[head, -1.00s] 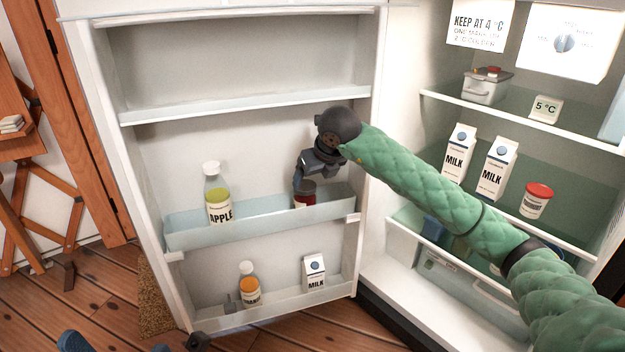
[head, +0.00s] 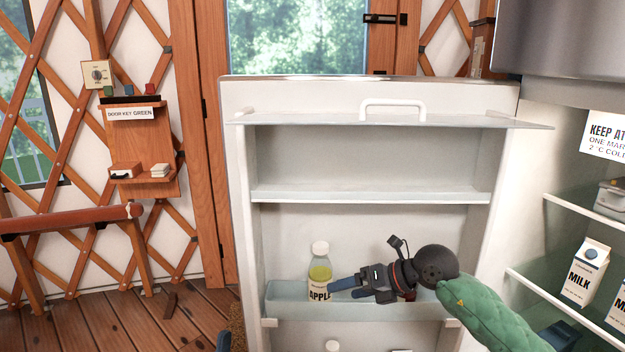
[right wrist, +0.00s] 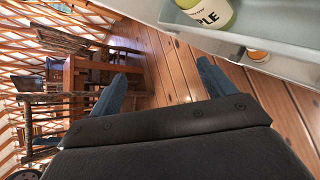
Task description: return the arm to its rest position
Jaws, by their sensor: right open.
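My right arm, in a green quilted sleeve (head: 490,318), comes in from the lower right in the head view. Its gripper (head: 345,287) points left in front of the fridge door's middle bin (head: 290,305), with its fingers near the apple juice bottle (head: 320,270); I cannot tell whether they touch it. In the right wrist view the two blue fingers (right wrist: 160,85) are apart with nothing between them, and the bottle (right wrist: 210,12) shows beyond them at the top. A small blue piece at the head view's bottom edge may be my left gripper (head: 222,342); its fingers cannot be made out.
The open fridge door (head: 238,190) stands ahead, its upper shelf (head: 370,197) empty. Fridge shelves with a milk carton (head: 587,272) are at the right. A key shelf (head: 140,150) hangs on the lattice wall at left. Wooden chairs (right wrist: 70,45) show in the right wrist view.

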